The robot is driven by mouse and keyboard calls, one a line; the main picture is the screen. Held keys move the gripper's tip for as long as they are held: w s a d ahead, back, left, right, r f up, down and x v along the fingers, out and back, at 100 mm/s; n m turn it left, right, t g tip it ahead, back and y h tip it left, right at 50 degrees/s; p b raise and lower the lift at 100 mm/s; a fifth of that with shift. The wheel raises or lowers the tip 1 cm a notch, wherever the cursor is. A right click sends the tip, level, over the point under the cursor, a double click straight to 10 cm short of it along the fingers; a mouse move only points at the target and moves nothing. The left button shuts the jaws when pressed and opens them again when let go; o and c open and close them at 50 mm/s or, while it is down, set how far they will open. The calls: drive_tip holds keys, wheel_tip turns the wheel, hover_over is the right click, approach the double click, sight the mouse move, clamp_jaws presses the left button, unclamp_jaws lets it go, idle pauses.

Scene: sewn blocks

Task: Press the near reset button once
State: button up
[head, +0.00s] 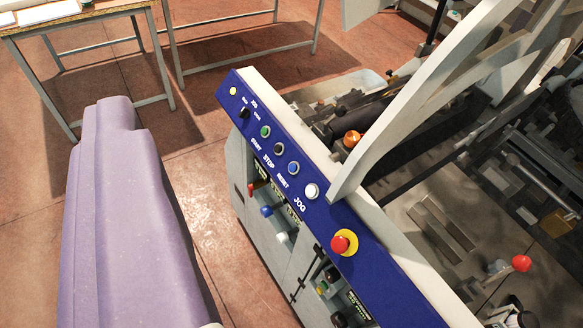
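The blue reset button (293,168) is on the sloping dark blue control panel (385,281) of a machine, with a label that appears to read RESET beside it. In the same row are a green button (265,131), a black button (279,149) by the STOP label, and a white button (311,191) by the JOG label. A red mushroom button (341,244) on a yellow ring is lower down the panel. My gripper is not in view, and nothing touches the reset button. Only one reset button shows.
A purple part, probably my arm, fills the lower left. Curved pale machine frames (440,75) rise right of the panel. An orange knob (352,139) and a red ball knob (521,263) stick up there. Tables (80,17) stand at the back. Open floor (190,205) lies left of the machine.

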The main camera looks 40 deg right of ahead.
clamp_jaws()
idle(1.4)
